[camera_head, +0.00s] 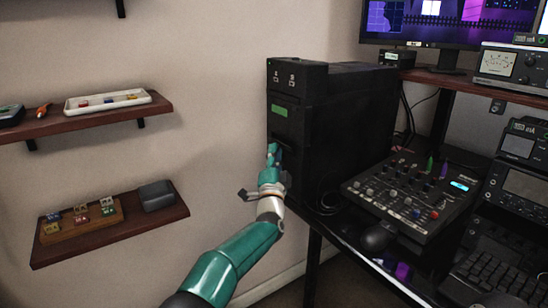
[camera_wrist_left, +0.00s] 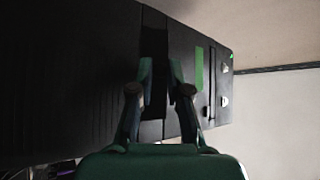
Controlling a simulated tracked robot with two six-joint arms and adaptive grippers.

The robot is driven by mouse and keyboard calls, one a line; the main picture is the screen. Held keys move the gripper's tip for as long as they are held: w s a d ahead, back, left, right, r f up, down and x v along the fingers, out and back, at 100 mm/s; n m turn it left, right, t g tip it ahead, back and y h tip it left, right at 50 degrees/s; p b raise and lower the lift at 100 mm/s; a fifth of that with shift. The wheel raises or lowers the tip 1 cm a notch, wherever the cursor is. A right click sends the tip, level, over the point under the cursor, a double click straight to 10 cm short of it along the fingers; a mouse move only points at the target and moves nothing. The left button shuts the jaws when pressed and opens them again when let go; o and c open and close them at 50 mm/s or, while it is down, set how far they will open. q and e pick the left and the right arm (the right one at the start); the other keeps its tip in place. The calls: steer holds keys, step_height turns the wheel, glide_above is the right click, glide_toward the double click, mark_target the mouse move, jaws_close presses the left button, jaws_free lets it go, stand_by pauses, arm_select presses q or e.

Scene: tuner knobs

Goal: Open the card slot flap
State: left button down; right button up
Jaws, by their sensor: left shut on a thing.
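A black tower unit (camera_head: 340,115) stands on the desk, with a green label (camera_head: 281,112) on its narrow front. My left gripper (camera_head: 273,150) is at this front, just below the label. In the left wrist view its two fingers (camera_wrist_left: 160,68) are a little apart, shut on a dark part at a dark recess (camera_wrist_left: 154,43) beside the green label (camera_wrist_left: 199,70). This part appears to be the card slot flap; its edges are lost against the black face and between the fingers, so its angle cannot be told. My right gripper is not in view.
A mixer with knobs (camera_head: 410,195) sits right of the tower, near a black mouse (camera_head: 376,238). Wall shelves at left hold a white tray (camera_head: 108,103) and a grey box (camera_head: 157,195). Free air lies between shelves and tower.

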arm_select(q)
steer(key=n+t+y+p, duration=0.1)
steer(key=n, duration=0.1)
steer(key=f+n+y+p, duration=0.1)
steer(key=n+y, duration=0.1)
steer(key=shift+w+d+f+t, duration=0.1)
steer(key=shift+d+f+t, duration=0.1)
steer(key=shift+t, duration=0.2)
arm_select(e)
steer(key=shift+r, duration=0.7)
arm_select(q)
steer(key=c, duration=1.4)
jaws_free()
steer(key=shift+r, duration=0.1)
